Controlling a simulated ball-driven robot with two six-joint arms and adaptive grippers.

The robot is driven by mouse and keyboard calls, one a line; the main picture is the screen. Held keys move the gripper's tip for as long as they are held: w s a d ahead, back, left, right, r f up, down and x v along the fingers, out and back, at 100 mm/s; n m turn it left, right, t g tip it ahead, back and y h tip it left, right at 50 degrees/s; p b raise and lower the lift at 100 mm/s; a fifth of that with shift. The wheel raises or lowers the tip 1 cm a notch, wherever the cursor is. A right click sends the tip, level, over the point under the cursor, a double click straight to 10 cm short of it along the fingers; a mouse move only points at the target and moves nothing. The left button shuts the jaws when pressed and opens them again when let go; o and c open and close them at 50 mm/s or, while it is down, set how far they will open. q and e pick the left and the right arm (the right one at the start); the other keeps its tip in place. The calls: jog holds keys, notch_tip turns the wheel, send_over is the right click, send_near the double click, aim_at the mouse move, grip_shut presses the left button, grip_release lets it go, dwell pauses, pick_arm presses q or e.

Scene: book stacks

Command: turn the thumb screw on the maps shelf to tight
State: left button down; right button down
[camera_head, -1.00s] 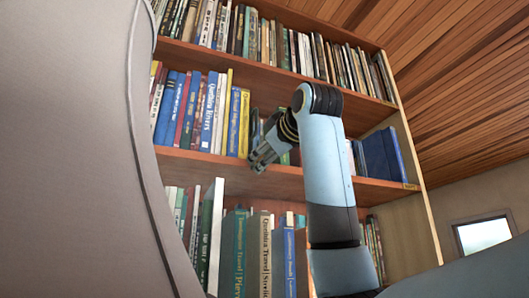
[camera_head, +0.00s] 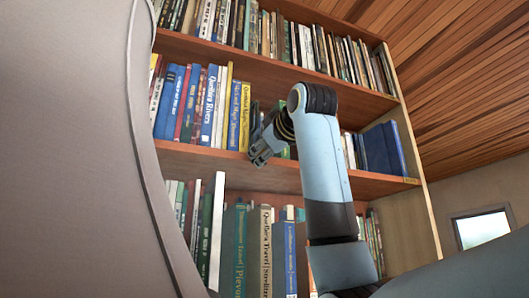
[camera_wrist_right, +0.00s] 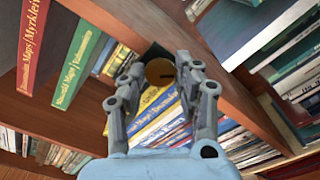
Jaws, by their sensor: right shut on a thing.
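My left gripper is not in view.
Blue and yellow books (camera_head: 240,115) stand on the middle shelf just left of the gripper. Tall books (camera_head: 265,250) fill the shelf below. Blue volumes (camera_head: 382,150) stand at the right end. There is open air in front of the bookcase.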

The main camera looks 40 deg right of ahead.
jog(key=shift+a+m+b, duration=0.1)
jog(key=shift+m+b, duration=4.85)
jog(key=shift+m, duration=7.35)
jog(key=c, duration=1)
grip_release()
jog(key=shift+o, duration=0.2)
